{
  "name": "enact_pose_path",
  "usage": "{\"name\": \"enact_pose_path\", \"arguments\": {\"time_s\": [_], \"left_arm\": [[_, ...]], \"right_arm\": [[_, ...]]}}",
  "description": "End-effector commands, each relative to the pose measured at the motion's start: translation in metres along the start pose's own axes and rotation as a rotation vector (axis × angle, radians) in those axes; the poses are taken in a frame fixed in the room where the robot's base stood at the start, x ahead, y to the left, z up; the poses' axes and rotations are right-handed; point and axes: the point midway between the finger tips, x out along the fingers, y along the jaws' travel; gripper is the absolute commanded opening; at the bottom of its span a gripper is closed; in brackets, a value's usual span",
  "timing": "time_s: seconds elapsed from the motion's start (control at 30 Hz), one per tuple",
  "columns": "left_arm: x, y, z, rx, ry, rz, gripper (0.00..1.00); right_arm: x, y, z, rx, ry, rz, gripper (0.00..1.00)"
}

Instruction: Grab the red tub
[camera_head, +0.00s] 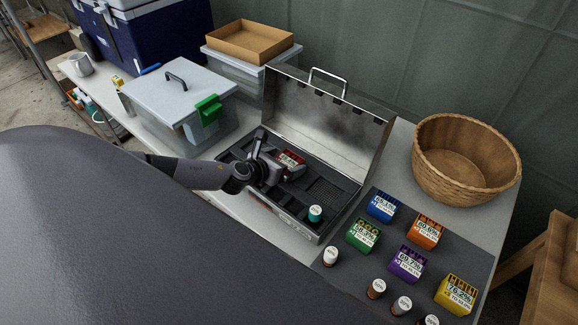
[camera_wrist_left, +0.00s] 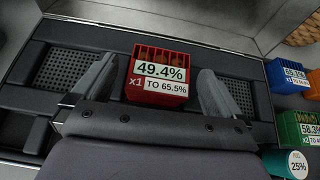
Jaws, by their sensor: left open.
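The red tub (camera_wrist_left: 160,73) sits inside the open metal case, labelled 49.4%. In the head view the red tub (camera_head: 291,159) shows partly behind my left gripper. My left gripper (camera_wrist_left: 155,85) is open, with one finger on each side of the tub and visible gaps between the fingers and its walls. In the head view my left gripper (camera_head: 281,166) reaches into the case from the left. The metal case (camera_head: 332,120) stands with its lid up. My right gripper is not in view.
Several coloured tubs stand on a dark mat (camera_head: 388,257) at right, including a blue tub (camera_head: 383,206). A wicker basket (camera_head: 463,160) is behind them. A lidded clear box (camera_head: 180,105) is left of the case.

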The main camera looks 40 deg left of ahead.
Motion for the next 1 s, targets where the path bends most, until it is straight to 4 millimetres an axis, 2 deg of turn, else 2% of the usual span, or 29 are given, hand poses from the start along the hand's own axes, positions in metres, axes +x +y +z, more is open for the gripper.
{"name": "enact_pose_path", "arguments": {"time_s": [0.13, 0.4, 0.57, 0.63, 0.67, 1.0], "left_arm": [[0.0092, 0.0, -0.0002, 0.0, 0.0, 0.0, 1.0], [0.0098, -0.0001, 0.0, 0.001, 0.0, 0.0, 1.0], [0.0097, 0.0, 0.0, 0.0, 0.0, 0.0, 0.48], [0.0097, 0.0, 0.0004, 0.0, 0.0, 0.0, 0.47], [0.0097, 0.0, 0.0004, 0.0, 0.0, 0.0, 0.42], [0.0062, 0.0003, 0.0072, 0.001, -0.002, 0.0, 0.42]], "right_arm": [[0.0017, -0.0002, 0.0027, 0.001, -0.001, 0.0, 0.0], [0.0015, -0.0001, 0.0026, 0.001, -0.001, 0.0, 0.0], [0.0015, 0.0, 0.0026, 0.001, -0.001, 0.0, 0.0], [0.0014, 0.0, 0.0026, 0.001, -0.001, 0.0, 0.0], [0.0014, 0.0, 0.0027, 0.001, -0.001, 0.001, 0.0], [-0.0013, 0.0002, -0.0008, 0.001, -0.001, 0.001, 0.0]]}}
